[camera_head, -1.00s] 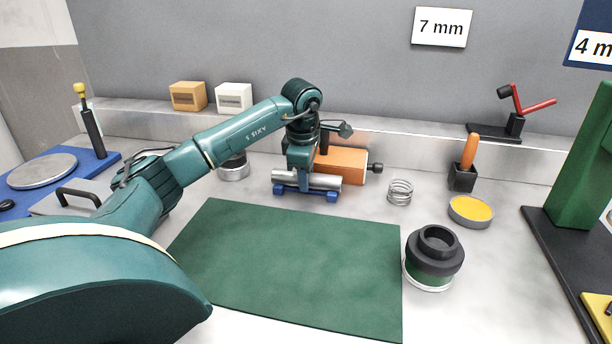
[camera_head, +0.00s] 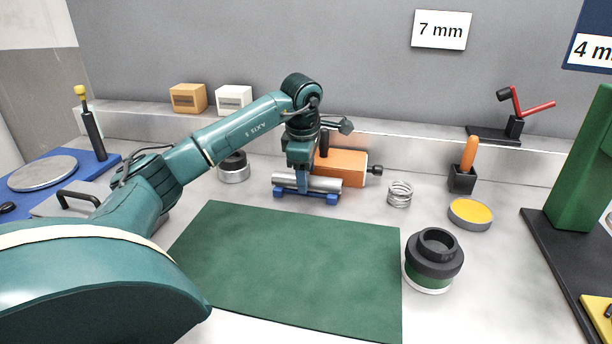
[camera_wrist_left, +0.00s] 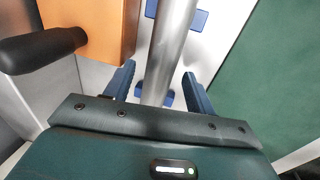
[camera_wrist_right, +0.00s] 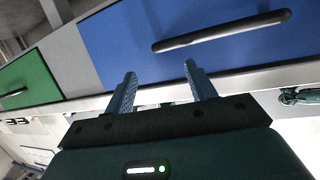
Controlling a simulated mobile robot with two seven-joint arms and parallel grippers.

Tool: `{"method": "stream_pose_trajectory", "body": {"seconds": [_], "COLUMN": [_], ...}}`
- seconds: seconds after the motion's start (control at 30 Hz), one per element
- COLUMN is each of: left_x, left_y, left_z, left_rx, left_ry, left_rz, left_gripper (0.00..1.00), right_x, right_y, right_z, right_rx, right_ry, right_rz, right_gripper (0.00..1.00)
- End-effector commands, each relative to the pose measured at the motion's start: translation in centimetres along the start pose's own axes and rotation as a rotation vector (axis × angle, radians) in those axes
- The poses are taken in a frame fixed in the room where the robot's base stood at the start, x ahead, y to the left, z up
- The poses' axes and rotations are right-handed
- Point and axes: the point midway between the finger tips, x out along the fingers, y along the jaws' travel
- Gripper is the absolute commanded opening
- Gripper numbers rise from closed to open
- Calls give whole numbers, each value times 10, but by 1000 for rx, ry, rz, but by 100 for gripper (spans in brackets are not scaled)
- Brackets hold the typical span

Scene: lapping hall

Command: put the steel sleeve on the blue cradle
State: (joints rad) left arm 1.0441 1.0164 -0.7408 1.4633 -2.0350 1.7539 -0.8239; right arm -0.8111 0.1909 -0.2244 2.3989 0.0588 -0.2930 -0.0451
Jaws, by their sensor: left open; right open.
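The steel sleeve (camera_head: 326,184) is a plain grey tube lying level on the blue cradle (camera_head: 331,199) behind the green mat. In the left wrist view the sleeve (camera_wrist_left: 172,45) runs between my left fingers, with blue cradle parts (camera_wrist_left: 201,20) showing at its sides. My left gripper (camera_wrist_left: 160,85) is open, one finger on each side of the sleeve, with a visible gap to each. In the head view the left gripper (camera_head: 301,168) hides part of the sleeve. My right gripper (camera_wrist_right: 162,88) is open and empty, outside the head view.
An orange block (camera_head: 345,167) with a black knob stands right behind the cradle. A spring (camera_head: 400,194), yellow-topped tin (camera_head: 470,212) and dark ringed pot (camera_head: 433,260) stand to the right. The green mat (camera_head: 290,265) is clear. A blue drawer front (camera_wrist_right: 190,30) faces my right gripper.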

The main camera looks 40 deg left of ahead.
Motion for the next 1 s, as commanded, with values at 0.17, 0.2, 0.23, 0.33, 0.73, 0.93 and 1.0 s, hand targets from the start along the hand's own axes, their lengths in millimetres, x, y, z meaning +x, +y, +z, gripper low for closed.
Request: {"method": "stream_pose_trajectory", "body": {"seconds": [0.17, 0.2, 0.23, 0.33, 0.73, 0.93, 1.0], "left_x": [-43, -52, -58, -78, -107, -107, -106], "left_y": [2, 1, 1, 1, 0, 0, 0], "left_z": [0, 0, 0, 0, 0, 0, 0], "left_rx": [-1, -1, 0, 0, -1, -1, -1], "left_ry": [-3, -2, -2, -2, -1, -1, -1], "left_rz": [6, 5, 5, 5, 0, 0, 0], "left_gripper": [55, 55, 55, 55, 55, 55, 55], "right_x": [-5, -6, -8, -11, -14, -15, -15], "right_y": [1, 2, 2, 3, 8, 8, 8], "right_z": [-9, -11, -12, -15, -20, -18, -18], "right_rx": [16, 20, 24, 33, 51, 54, 54], "right_ry": [8, 11, 13, 15, 27, 22, 21], "right_rz": [5, 7, 8, 11, 31, 32, 31], "right_gripper": [55, 55, 55, 55, 55, 55, 55]}}
